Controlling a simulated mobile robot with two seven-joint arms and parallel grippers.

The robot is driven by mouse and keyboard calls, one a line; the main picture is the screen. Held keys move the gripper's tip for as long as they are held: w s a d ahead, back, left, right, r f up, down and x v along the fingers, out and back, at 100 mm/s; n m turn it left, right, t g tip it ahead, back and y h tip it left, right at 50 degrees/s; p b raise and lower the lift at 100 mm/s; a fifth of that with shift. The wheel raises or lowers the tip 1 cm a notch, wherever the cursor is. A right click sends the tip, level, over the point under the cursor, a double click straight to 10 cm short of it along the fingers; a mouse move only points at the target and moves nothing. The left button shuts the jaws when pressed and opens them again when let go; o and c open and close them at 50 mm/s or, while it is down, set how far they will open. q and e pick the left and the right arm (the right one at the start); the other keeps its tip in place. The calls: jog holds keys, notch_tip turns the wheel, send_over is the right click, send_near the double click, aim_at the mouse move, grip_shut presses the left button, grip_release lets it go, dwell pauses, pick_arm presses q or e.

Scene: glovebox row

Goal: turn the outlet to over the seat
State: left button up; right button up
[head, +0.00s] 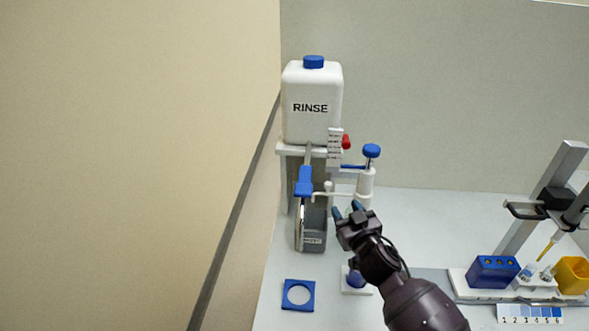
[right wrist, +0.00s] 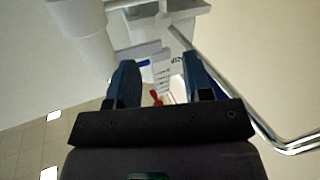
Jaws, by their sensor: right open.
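A thin white outlet tube (head: 336,196) runs left from a white upright post (head: 365,183) with a blue knob (head: 372,151) on top. Its free end is near a blue lever (head: 304,182). A blue square seat with a round hole (head: 287,300) lies on the bench at front left; nothing is on it. My right gripper (head: 347,210) is open and empty, just below the tube and in front of the post in the head view. The right wrist view shows its two blue fingers (right wrist: 160,82) apart, with nothing held. Whether they touch the post is unclear. My left gripper is out of view.
A white RINSE bottle (head: 312,125) stands on a shelf, with a red knob (head: 346,142) beside it. A blue block (head: 493,271) and yellow cup (head: 572,275) are at right. A bent metal tube (right wrist: 289,149) shows in the wrist view.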

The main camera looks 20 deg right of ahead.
aim_at(329, 186)
jog(key=shift+m, duration=0.7)
jog(key=w, duration=1)
jog(key=shift+w+r, duration=0.1)
jog(key=shift+w+d, duration=0.1)
jog(key=shift+w, duration=0.45)
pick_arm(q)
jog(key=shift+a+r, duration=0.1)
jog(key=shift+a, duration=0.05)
pick_arm(e)
jog(key=shift+c, duration=1.2)
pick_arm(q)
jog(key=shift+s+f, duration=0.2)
pick_arm(e)
grip_shut()
